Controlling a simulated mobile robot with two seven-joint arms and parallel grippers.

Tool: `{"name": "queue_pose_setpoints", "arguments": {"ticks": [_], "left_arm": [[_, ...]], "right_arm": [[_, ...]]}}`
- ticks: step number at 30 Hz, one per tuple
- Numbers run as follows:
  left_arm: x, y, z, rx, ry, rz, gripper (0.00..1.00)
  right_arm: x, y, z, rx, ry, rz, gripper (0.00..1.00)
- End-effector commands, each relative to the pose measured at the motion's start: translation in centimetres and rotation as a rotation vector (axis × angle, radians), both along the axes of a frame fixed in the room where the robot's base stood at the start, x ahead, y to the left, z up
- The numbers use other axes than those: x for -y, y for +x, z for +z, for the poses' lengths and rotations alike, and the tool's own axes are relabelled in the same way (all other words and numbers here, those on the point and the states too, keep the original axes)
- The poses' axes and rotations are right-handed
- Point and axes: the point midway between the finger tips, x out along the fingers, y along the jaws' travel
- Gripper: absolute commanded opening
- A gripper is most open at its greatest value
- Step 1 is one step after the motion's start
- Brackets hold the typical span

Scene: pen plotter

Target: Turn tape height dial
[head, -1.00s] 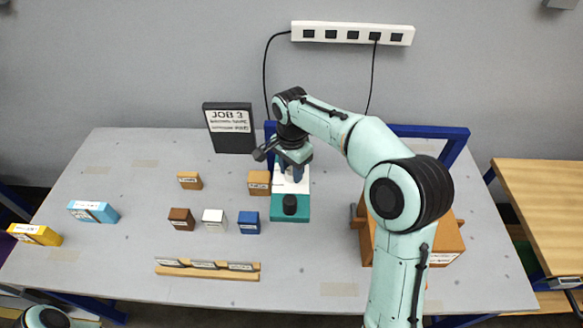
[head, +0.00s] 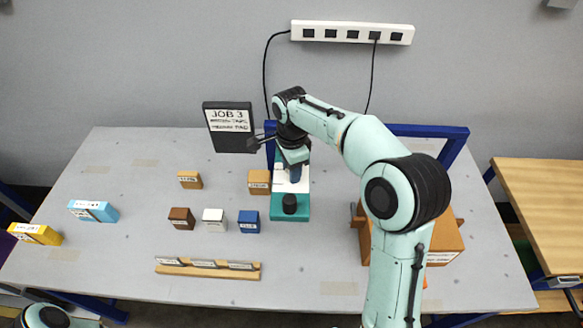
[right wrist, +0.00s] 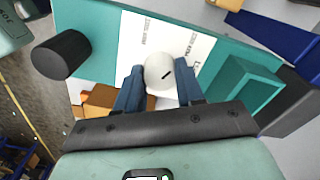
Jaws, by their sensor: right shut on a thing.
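The teal plotter (head: 302,214) stands near the middle of the table, with a white printed panel (head: 302,185) on top. In the right wrist view, a round white dial (right wrist: 158,68) with a short black mark sits on this panel (right wrist: 140,38). My right gripper (head: 294,176) is over the plotter, its blue fingers on either side of the dial. The right wrist view shows the gripper (right wrist: 160,86) shut on the dial. My left gripper is out of view; only part of my left arm shows at the bottom left.
A black knob (head: 289,204) stands at the plotter's front. An orange block (head: 259,182) is close on its left; a blue block (head: 248,222) is nearby. A black JOB 3 sign (head: 229,127) stands behind. A brown box (head: 446,243) is at right, beside my right arm.

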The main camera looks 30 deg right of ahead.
Motion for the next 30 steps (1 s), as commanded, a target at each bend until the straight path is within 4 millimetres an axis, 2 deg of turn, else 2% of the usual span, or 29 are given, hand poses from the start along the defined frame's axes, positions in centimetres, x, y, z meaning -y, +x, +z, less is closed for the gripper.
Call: {"name": "queue_pose_setpoints", "arguments": {"ticks": [6,7,9,20,23,30], "left_arm": [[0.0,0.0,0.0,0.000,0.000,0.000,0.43],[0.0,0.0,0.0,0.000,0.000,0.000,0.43],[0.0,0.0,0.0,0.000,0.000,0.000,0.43],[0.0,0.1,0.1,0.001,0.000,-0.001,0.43],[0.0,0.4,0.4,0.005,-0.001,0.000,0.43],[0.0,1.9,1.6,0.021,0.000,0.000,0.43]], "right_arm": [[0.0,0.0,0.1,0.002,0.001,0.001,0.07],[0.0,0.0,0.1,0.002,0.001,0.001,0.47],[0.0,0.0,0.1,0.002,0.001,0.001,0.63],[0.0,0.1,0.6,0.003,0.000,0.002,0.63],[0.0,0.2,1.9,0.006,0.000,0.001,0.63],[0.0,0.3,7.4,0.010,0.000,0.002,0.63]]}}
